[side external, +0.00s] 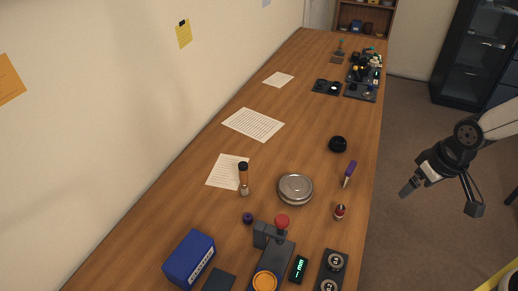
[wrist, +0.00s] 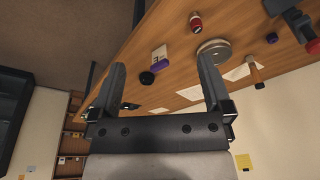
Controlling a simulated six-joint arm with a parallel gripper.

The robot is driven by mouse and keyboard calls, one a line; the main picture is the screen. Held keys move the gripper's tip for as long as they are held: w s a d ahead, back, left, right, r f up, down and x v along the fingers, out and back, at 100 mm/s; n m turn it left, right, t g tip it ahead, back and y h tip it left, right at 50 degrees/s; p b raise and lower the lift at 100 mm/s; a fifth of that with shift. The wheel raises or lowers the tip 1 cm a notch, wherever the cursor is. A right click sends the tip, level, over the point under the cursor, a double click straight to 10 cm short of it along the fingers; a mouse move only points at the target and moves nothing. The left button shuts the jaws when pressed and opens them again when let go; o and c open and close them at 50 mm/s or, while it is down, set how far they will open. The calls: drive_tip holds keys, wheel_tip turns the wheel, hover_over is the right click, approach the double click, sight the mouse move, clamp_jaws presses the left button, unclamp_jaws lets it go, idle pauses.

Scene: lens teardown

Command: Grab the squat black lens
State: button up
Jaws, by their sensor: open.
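The squat black lens (side external: 338,144) stands on the wooden bench near its right edge in the side external view. In the wrist view it is the small dark round thing (wrist: 147,78) showing between my fingers, some distance beyond them. My gripper (side external: 440,201) is out over the floor to the right of the bench, clear of the lens. Its two fingers are spread wide with nothing between them, as the wrist view also shows (wrist: 161,65).
A purple-handled tool (side external: 349,174) lies close to the lens, with a small red-capped bottle (side external: 340,212) nearer. A round metal tin (side external: 295,189) stands to the left. Paper sheets (side external: 253,124) lie farther back. Bench around the lens is mostly clear.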

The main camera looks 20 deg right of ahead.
drive_tip(key=shift+r, duration=0.2)
wheel_tip(320, 180, up, 4)
drive_tip(key=m+t+y, duration=0.8)
drive_tip(key=m, duration=2)
hover_over(345, 142)
drive_tip(key=s+d, duration=0.3)
drive_tip(key=s, duration=0.1)
wheel_tip(345, 142, down, 21)
drive_tip(key=shift+w+d+f, duration=0.1)
drive_tip(key=shift+f, duration=0.45)
drive_tip(key=shift+x, duration=1.35)
